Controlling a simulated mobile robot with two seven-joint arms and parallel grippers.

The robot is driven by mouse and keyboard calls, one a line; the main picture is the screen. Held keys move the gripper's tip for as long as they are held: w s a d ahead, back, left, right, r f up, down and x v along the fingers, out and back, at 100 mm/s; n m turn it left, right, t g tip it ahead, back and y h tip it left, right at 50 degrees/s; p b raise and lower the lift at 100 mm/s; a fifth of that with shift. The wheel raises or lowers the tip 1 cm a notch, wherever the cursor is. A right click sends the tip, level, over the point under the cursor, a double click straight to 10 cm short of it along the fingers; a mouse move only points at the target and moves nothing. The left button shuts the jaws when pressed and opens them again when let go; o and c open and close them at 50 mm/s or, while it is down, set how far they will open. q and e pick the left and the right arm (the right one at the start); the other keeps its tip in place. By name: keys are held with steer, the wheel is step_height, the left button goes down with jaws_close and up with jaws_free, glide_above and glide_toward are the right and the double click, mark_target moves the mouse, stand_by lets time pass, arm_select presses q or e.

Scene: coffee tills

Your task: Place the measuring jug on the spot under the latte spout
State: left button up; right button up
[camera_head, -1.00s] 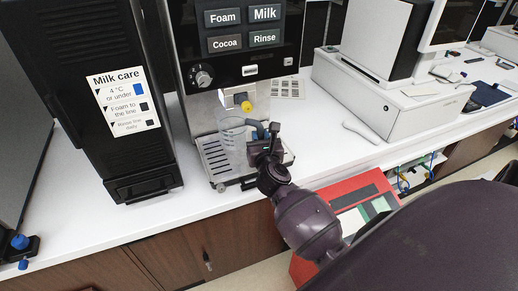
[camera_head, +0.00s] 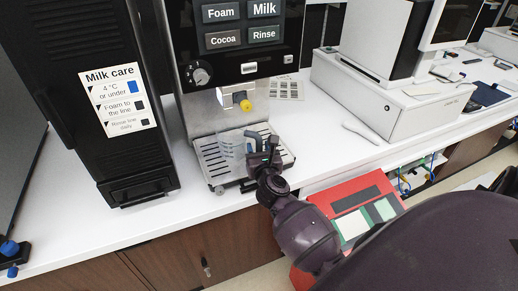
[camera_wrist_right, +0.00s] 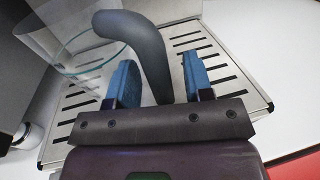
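The clear measuring jug (camera_head: 230,146) is on the slatted drip tray (camera_head: 283,150) of the coffee machine, below and slightly left of the spout with the yellow tip (camera_head: 246,105). In the right wrist view, its glass body (camera_wrist_right: 85,45) is at upper left and its grey curved handle (camera_wrist_right: 150,55) reaches between the fingers. My right gripper (camera_head: 262,145) is at the jug's right side. Its blue fingers (camera_wrist_right: 160,85) stand apart, with gaps showing on both sides of the handle. The marked spot under the jug cannot be made out. My left gripper is not in view.
A black milk cooler (camera_head: 118,100) stands left of the machine. A white till unit (camera_head: 385,95) stands to the right, with a pale utensil (camera_head: 361,133) on the counter before it. A red panel (camera_head: 352,197) is below the counter edge. White counter lies free between them.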

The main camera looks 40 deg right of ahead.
steer(key=shift+r, duration=0.15)
steer(key=shift+s+a, duration=0.1)
steer(key=shift+s, duration=0.1)
steer(key=s+a+f+n+t+y, duration=0.1)
steer(key=s+a+n+y, duration=0.1)
steer(key=s+a+n, duration=0.35)
steer(key=s+a+n+t+y, duration=0.1)
steer(key=s+a+n+y, duration=0.1)
steer(key=s+n, duration=0.6)
steer(key=s+a+f+n+g+y, duration=0.1)
steer(key=s+f+n+g, duration=0.2)
steer(key=n, duration=1.1)
steer(key=s+a+f+n+g+y, duration=0.1)
steer(key=s+f+n+g, duration=0.3)
steer(key=s+f+n, duration=0.6)
step_height(320, 180, down, 2)
steer(key=n+y, duration=0.1)
steer(key=n, duration=0.3)
steer(key=shift+a+f, duration=0.15)
steer(key=shift+a, duration=0.05)
